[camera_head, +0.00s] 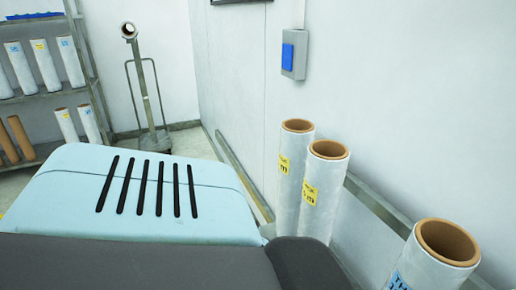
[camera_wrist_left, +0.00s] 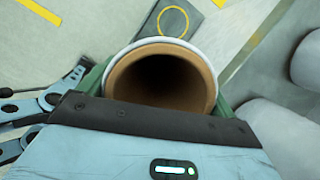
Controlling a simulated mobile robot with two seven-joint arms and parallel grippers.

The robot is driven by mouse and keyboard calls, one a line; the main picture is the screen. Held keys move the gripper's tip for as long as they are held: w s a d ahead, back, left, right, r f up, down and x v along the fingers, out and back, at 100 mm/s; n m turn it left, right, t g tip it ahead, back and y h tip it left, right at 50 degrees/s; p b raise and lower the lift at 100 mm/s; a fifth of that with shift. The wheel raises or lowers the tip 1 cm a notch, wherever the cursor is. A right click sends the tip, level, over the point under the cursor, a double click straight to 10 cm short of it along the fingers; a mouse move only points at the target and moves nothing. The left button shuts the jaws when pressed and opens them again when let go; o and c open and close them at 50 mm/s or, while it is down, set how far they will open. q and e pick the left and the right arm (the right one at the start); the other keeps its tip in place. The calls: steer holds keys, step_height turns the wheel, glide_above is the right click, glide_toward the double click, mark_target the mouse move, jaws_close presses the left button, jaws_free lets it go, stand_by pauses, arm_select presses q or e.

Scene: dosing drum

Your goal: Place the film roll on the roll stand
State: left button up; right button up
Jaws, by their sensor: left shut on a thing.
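In the left wrist view a film roll (camera_wrist_left: 160,53) shows end-on, with a brown cardboard core and a thin white film edge. My left gripper (camera_wrist_left: 160,85) is shut on it, with green finger parts at either side of the roll. The roll's lower length is hidden. Neither gripper shows in the head view, and my right gripper is in no view. At the back of the head view a slim metal stand (camera_head: 148,95) with a ring-like top and a hoop frame stands near the wall. I cannot tell for certain that it is the roll stand.
White rolls (camera_head: 290,175), (camera_head: 320,195) and (camera_head: 405,265) stand upright at a rail along the right wall. A shelf (camera_head: 45,97) with several rolls is at the left. The left wrist view shows a grey floor plate with a yellow ring (camera_wrist_left: 173,9) and pale cylinders (camera_wrist_left: 285,135) at right.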

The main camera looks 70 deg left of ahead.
arm_select(q)
steer(key=o, duration=1.8)
steer(key=shift+c, duration=0.2)
steer(key=p+v, duration=0.2)
steer(key=v, duration=1)
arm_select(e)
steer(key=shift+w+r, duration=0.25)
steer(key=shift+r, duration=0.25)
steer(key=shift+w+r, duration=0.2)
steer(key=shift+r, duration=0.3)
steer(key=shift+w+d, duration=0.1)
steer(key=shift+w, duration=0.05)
